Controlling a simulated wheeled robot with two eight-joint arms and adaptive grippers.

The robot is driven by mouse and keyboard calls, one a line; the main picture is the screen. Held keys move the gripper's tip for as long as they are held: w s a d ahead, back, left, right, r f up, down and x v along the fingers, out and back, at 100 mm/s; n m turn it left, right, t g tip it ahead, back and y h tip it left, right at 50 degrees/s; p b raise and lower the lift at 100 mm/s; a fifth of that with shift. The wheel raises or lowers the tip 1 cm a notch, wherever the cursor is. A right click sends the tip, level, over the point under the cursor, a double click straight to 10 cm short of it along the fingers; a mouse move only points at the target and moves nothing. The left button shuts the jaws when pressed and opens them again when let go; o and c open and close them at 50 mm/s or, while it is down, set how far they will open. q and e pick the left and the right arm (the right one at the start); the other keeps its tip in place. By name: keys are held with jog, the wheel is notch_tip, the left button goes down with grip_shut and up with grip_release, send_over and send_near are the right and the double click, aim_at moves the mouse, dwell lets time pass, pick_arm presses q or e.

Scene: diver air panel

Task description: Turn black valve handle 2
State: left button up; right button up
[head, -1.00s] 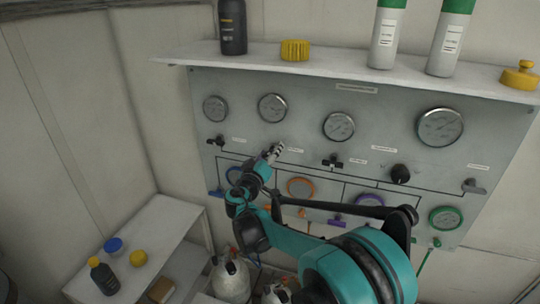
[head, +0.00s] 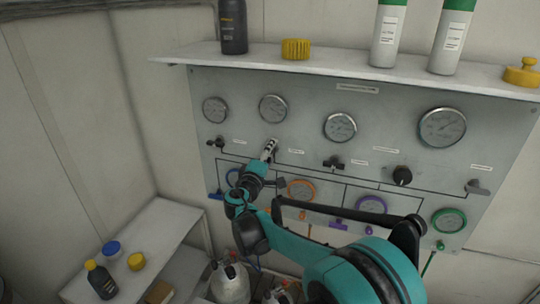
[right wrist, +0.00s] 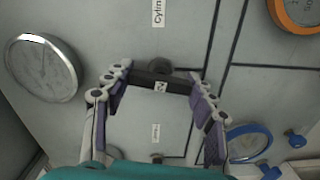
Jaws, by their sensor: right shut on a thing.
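The second black valve handle (right wrist: 160,84) shows in the right wrist view as a dark bar running crosswise on the panel. My right gripper (right wrist: 159,82) has its two fingers at the two ends of this bar, shut on it. In the head view my right gripper (head: 269,149) is at the panel below the second gauge, and its fingers mostly hide the handle. My left gripper is not in view.
A side table (head: 165,225) stands lower left.

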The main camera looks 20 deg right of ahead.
dwell(0.3)
jog(key=o, duration=1.2)
jog(key=shift+s+a, duration=0.1)
jog(key=v, duration=1.1)
jog(key=shift+s+a, duration=0.25)
jog(key=shift+s, duration=0.05)
